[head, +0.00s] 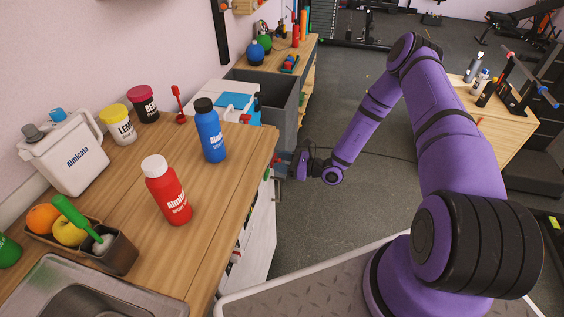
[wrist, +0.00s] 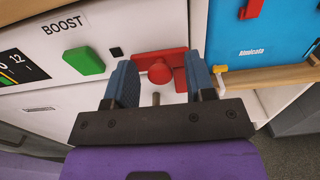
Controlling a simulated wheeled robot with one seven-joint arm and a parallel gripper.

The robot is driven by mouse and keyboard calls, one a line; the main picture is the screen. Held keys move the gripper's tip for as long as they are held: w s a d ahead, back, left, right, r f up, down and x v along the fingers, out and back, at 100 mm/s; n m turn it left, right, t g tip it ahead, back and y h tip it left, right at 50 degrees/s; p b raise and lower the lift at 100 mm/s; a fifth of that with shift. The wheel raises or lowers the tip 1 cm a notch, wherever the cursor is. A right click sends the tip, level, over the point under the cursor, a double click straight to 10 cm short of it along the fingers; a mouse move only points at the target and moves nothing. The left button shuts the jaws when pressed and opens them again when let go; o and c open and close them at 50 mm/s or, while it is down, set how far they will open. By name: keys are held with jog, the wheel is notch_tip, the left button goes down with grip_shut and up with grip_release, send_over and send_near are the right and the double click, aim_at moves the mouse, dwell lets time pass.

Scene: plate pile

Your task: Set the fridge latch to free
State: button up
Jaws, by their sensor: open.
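In the wrist view, a red knob (wrist: 160,72) on a red bar sits on the white front panel. It shows between the two blue fingers of my gripper (wrist: 158,64), which are open and apart from each other. I cannot tell whether the fingers touch the red part, or whether it is the fridge latch. To the right is a blue panel (wrist: 275,35) with a red piece (wrist: 251,9) near its top left. In the head view my gripper (head: 283,165) is at the counter's right end, and the red part is too small to make out clearly.
A green button (wrist: 84,60) under a BOOST label and a dial are left of the fingers. A wooden edge (wrist: 265,77) with a yellow piece (wrist: 219,70) is at right. The counter (head: 130,235) holds red (head: 168,195) and blue (head: 211,140) bottles. Open floor lies right.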

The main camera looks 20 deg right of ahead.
grip_shut()
jog(key=shift+w+d, duration=0.5)
jog(key=shift+w, duration=0.2)
jog(key=shift+w+d, duration=0.45)
jog(key=shift+w, duration=0.25)
grip_release()
jog(key=v, duration=1)
jog(key=shift+s+d, duration=0.25)
jog(key=shift+d, duration=0.1)
jog(key=shift+r, duration=0.1)
